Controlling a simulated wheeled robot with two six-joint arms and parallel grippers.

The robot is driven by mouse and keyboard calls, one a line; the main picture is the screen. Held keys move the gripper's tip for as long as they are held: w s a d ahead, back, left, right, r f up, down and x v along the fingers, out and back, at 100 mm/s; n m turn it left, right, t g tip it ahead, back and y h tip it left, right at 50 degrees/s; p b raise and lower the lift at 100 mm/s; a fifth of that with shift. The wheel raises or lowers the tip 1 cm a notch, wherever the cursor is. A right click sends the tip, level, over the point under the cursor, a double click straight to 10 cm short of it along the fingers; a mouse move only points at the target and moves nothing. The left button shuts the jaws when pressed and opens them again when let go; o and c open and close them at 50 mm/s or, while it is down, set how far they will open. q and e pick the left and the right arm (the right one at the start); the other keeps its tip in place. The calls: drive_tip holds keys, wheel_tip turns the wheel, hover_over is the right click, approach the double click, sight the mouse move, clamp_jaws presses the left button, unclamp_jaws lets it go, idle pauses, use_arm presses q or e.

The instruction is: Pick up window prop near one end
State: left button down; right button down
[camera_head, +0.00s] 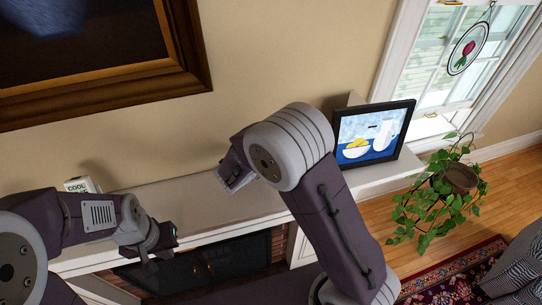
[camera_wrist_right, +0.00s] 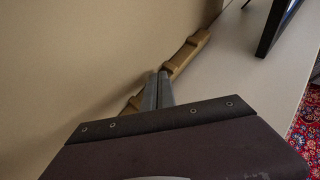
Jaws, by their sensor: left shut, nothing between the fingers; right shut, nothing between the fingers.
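The window prop (camera_wrist_right: 185,56) is a long tan wooden bar, seen in the right wrist view. It lies along the wall on the pale mantel shelf, with one end showing at upper right. My right gripper (camera_wrist_right: 164,75) is shut and empty, its fingertips in front of the bar and covering part of its length. I cannot tell whether they touch it. In the head view my right gripper (camera_head: 236,177) is over the shelf by the wall, and I cannot make out the prop there. My left gripper (camera_head: 172,237) is shut and empty, in front of the shelf's left part.
The mantel shelf (camera_head: 185,199) runs above a fireplace (camera_head: 205,266). A framed picture (camera_head: 371,135) stands on its right end, and a small white box (camera_head: 80,185) at its left. A plant (camera_head: 435,200) hangs near the window at right.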

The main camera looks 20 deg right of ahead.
sight(254, 194)
drive_tip(key=shift+s+f, duration=0.2)
drive_tip(key=shift+f, duration=0.25)
drive_tip(key=shift+s+a+f, duration=0.1)
drive_tip(key=shift+s+a, duration=0.1)
drive_tip(key=shift+a, duration=0.05)
drive_tip(key=s+a, duration=0.2)
drive_tip(key=s, duration=0.1)
drive_tip(key=s+a, duration=0.5)
drive_tip(key=s, duration=0.1)
drive_tip(key=shift+s+a, duration=0.1)
drive_tip(key=shift+a, duration=0.1)
drive_tip(key=shift+s+a, duration=0.1)
drive_tip(key=shift+a, duration=0.2)
drive_tip(key=shift+w, duration=0.4)
drive_tip(key=shift+s+d+r, duration=0.1)
drive_tip(key=shift+d+r, duration=0.1)
drive_tip(key=shift+d, duration=0.05)
